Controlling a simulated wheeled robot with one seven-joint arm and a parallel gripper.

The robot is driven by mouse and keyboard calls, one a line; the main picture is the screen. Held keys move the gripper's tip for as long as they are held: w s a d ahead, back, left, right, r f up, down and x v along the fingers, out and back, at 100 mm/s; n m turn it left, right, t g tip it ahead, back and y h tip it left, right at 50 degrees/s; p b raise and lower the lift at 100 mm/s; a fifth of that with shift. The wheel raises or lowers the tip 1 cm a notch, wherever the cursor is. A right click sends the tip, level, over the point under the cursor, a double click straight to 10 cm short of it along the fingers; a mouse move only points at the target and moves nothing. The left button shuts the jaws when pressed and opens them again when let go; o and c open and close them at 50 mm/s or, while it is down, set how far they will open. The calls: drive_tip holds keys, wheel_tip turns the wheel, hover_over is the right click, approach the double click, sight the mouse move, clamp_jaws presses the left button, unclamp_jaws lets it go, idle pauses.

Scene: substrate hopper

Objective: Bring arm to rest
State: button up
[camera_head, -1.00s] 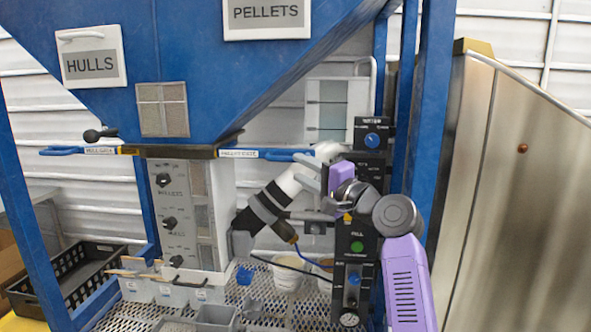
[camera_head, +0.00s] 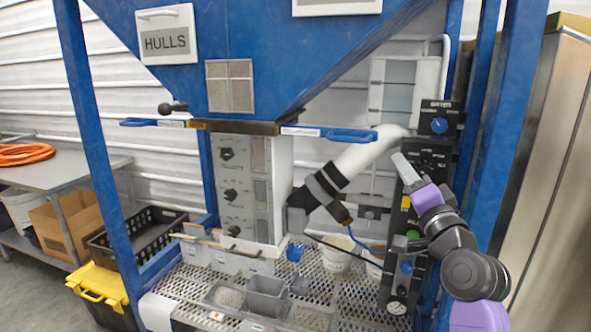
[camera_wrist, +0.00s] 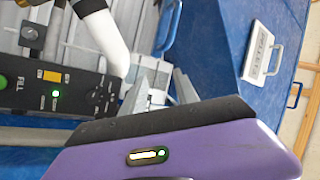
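My arm reaches in from the lower right of the head view, with purple and dark grey links. My gripper (camera_head: 404,169) has a purple body and grey fingers, in front of or close to the black control panel (camera_head: 430,150). In the wrist view the two grey fingers of my gripper (camera_wrist: 160,84) stand apart with nothing held between them. The panel (camera_wrist: 72,90) shows at the left there, with a lit green light. Whether the fingers touch anything cannot be told.
The blue hopper (camera_head: 260,60) stands behind on blue posts. A white pipe (camera_head: 365,152) runs beside the panel. Below are a perforated deck (camera_head: 345,290), grey bins (camera_head: 266,294) and white buckets (camera_head: 337,256). A black crate (camera_head: 150,235) and a table (camera_head: 70,175) stand left.

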drive_tip(key=s+d+f+n+h, duration=0.1)
drive_tip(key=s+f+n+h, duration=0.35)
drive_tip(key=s+f, duration=1.65)
drive_tip(key=s+a+f+n+g, duration=0.1)
drive_tip(key=s+f+g, duration=0.1)
drive_tip(key=s, duration=1)
drive_tip(key=s+a+f+n+g+y, duration=0.1)
drive_tip(key=s+f, duration=0.3)
drive_tip(key=s, duration=0.8)
drive_tip(key=s+a+f+n+g+y, duration=0.1)
drive_tip(key=s+a+f+n+g, duration=0.1)
drive_tip(key=s, duration=0.9)
drive_tip(key=shift+s+f+n+g, duration=0.45)
drive_tip(key=shift+f+g, duration=0.2)
drive_tip(key=shift+g, duration=0.15)
drive_tip(key=shift+w+a, duration=0.1)
